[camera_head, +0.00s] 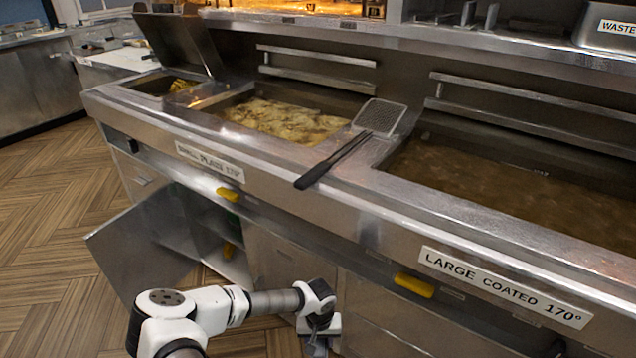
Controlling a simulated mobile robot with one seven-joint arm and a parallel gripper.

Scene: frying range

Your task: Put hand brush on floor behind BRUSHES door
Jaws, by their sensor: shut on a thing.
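My gripper (319,338) is low in front of the range, at the bottom edge of the head view. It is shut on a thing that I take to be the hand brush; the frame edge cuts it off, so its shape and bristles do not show. A cabinet door (140,245) under the range stands open to the left of my gripper. No BRUSHES label can be read on it. The open cabinet (232,262) shows a pale inner floor, with something yellow and something green inside. My gripper is to the right of this opening, outside it.
The fryer front (375,215) runs across above my arm, with yellow handles (414,285) sticking out. A skimmer (380,117) lies across the rim, its black handle overhanging the front. Dark oil vats are behind. The wooden floor (50,215) is clear at left.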

